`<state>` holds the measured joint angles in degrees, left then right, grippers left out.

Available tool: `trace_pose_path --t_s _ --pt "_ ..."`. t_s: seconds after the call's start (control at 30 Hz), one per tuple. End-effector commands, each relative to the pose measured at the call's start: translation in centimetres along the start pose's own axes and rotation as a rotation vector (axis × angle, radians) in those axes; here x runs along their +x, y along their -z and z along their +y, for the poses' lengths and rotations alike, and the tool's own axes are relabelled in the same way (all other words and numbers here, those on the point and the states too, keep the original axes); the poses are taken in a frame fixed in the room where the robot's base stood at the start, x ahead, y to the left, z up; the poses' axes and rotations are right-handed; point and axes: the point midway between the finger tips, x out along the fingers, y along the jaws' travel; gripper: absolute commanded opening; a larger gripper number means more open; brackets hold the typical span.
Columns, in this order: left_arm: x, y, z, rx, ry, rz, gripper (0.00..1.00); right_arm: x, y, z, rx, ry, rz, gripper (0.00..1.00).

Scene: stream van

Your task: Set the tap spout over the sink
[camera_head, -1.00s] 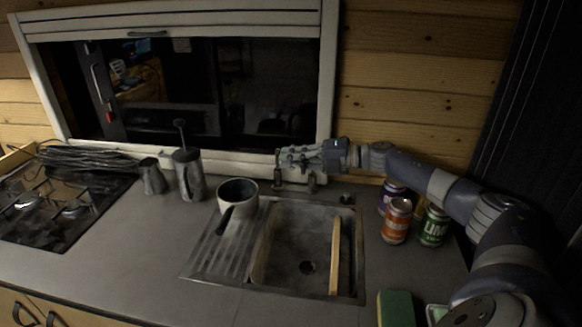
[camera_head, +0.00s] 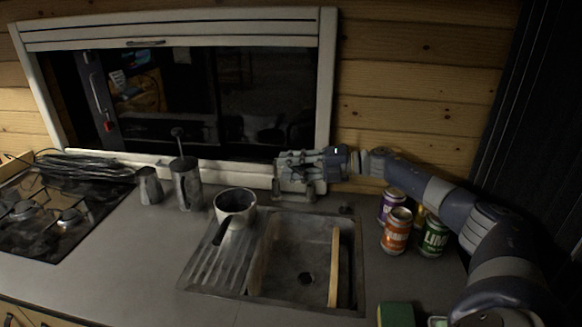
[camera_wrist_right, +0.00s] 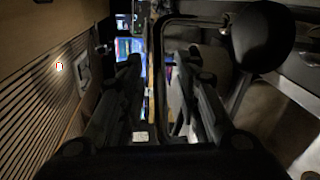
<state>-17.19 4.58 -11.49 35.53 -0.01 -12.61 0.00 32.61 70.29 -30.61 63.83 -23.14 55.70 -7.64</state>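The sink (camera_head: 283,262) is a grey metal basin with a ribbed drainboard (camera_head: 215,262) on its left. The tap (camera_head: 308,191) stands at the back edge of the sink, below the window. It is small and dark here, and my right gripper hides much of it; I cannot make out which way the spout points. My right gripper (camera_head: 285,170) reaches in from the right, at the tap's upper part. In the right wrist view its two fingers (camera_wrist_right: 163,85) are apart, with a gap between them. I cannot tell whether they touch the tap. My left gripper is not in view.
A saucepan (camera_head: 235,206) stands by the drainboard. A wooden board (camera_head: 334,265) lies in the sink's right side. Several cans, including an orange one (camera_head: 396,232), stand right of the sink under my arm. A metal jug (camera_head: 150,186) and a canister (camera_head: 187,185) stand left.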

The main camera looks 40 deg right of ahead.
Motion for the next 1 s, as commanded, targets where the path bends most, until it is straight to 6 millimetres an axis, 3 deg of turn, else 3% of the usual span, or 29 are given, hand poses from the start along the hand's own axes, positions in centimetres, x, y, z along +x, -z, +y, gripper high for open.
trace_pose_path --t_s 0.27,0.7,1.0 --pt "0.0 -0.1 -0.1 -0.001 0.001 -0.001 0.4 -0.9 0.1 -0.2 0.003 0.003 0.001 0.31" --pt "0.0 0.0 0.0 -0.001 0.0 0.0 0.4 -8.6 0.0 -0.3 0.004 0.009 -0.001 0.31" --pt "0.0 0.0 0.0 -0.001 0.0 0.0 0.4 -11.6 -0.1 -0.2 0.001 0.003 0.0 0.31"
